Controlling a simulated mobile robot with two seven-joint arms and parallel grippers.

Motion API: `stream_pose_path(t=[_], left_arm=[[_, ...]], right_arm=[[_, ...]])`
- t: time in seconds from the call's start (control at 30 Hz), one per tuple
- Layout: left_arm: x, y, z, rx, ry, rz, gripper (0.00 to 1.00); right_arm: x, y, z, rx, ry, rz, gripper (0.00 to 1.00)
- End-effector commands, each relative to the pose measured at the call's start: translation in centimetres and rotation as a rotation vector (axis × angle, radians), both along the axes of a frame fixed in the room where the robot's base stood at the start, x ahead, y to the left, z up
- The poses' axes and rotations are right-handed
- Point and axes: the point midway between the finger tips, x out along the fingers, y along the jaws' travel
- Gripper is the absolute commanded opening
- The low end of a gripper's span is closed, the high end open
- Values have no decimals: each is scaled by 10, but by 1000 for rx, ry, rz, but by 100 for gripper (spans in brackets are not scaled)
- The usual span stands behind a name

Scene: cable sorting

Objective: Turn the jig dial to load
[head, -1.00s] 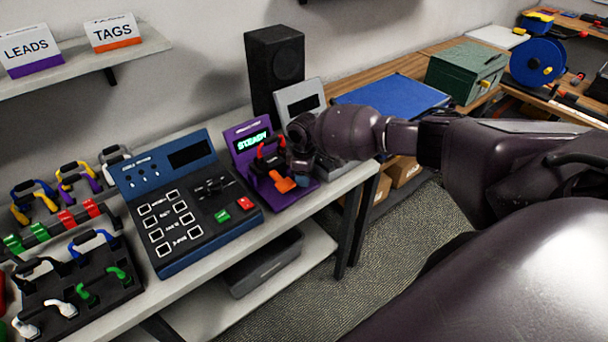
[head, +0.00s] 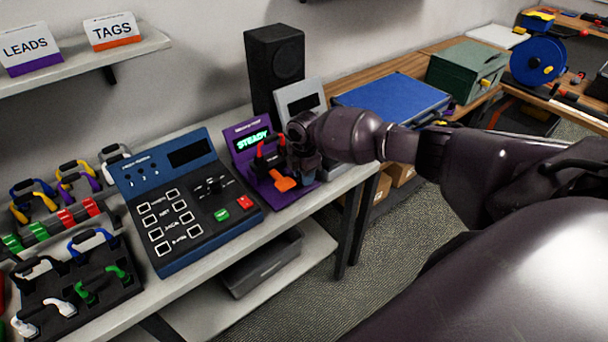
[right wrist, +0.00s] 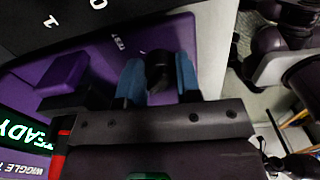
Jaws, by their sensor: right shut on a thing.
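The purple jig (head: 240,134) stands on the bench with a lit screen reading STEADY (head: 252,140). A red-handled lead (head: 270,158) and an orange lever (head: 285,184) show on it. My right gripper (head: 302,160) is at the jig's right side, and its fingertips are partly hidden in the head view. In the right wrist view, its two blue fingers (right wrist: 160,82) are shut on the black dial (right wrist: 160,68), one on either side. A TEST label (right wrist: 117,44) shows on the purple face beside the dial. The dial's pointer cannot be made out. My left gripper is not in view.
A blue tester (head: 185,205) with buttons stands left of the jig. A grey device (head: 298,98) and a black speaker (head: 274,65) stand behind. Racks of colored leads (head: 75,285) fill the bench's left end. A blue case (head: 395,100) lies beyond my right arm.

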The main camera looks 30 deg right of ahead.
Motion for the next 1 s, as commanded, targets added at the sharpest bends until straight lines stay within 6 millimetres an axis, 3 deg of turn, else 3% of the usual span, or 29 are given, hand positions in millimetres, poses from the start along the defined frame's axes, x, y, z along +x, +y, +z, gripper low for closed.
stream_pose_path(t=[0.7,0.73,0.9,1.0], left_arm=[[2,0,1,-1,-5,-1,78],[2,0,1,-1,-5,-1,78],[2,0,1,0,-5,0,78],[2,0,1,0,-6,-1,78]], right_arm=[[0,0,1,1,-1,79,8],[0,0,1,1,-1,79,33],[0,0,0,1,-1,78,57],[0,0,0,0,-1,78,57]])
